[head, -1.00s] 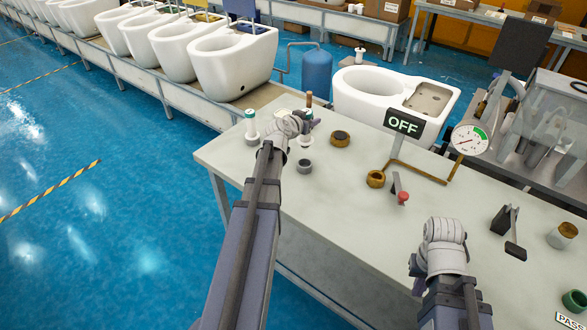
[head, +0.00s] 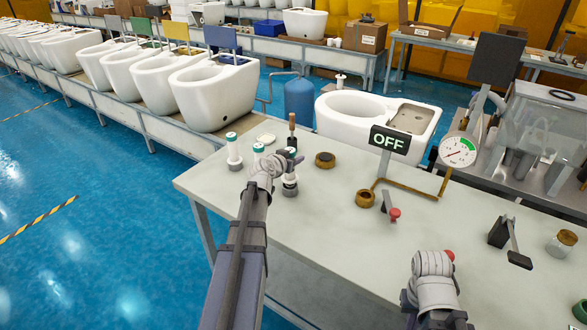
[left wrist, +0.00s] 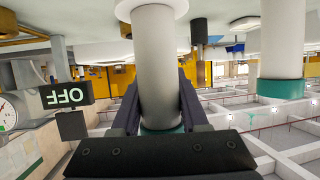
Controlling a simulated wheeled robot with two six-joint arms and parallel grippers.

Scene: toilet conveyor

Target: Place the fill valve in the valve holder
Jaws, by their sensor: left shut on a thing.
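My left gripper (head: 286,164) is shut on a fill valve (head: 290,178), a white upright cylinder with a teal cap. The held valve fills the middle of the left wrist view (left wrist: 155,60), between the dark fingers. In the head view its lower end is at the dark grey ring-shaped valve holder (head: 290,191); I cannot tell whether it is fully seated.
A brown-handled tool (head: 292,125) stands behind the valves. Brass rings (head: 325,160) (head: 365,198), a red-knobbed lever (head: 391,208) and the OFF sign (head: 390,141) are to the right. A white toilet (head: 345,108) stands beyond the table. The table's front middle is clear.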

